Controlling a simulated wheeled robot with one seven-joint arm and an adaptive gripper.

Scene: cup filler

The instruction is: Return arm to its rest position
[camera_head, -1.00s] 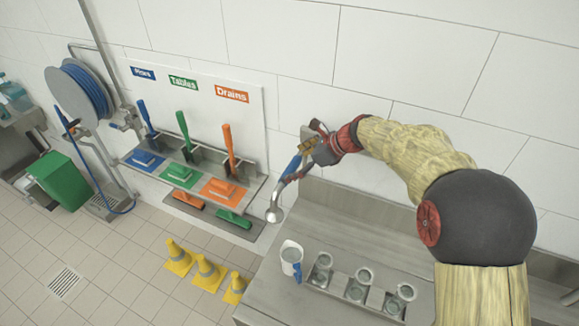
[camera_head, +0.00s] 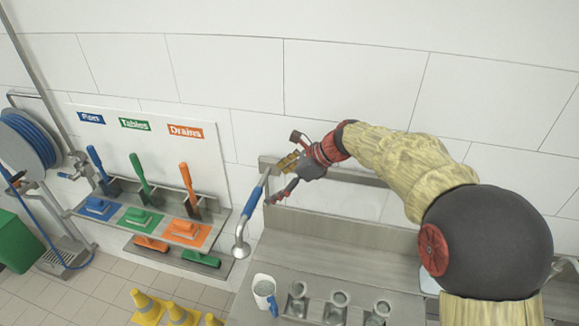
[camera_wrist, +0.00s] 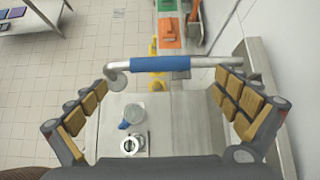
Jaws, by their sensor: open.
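My gripper (camera_head: 280,176) is open and empty, at the upper end of the tap spout near the wall. In the wrist view its two padded fingers (camera_wrist: 172,78) stand wide apart. The metal spout with a blue sleeve (camera_head: 252,203) crosses in front of the fingers in the wrist view (camera_wrist: 160,65); I see no grip on it. My arm (camera_head: 400,165) reaches from the lower right, bent over the steel counter. The exact gap between fingers and spout cannot be told.
Brushes on a shelf (camera_head: 150,222) are left of the spout. A white tiled wall (camera_head: 340,85) is close behind my gripper.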

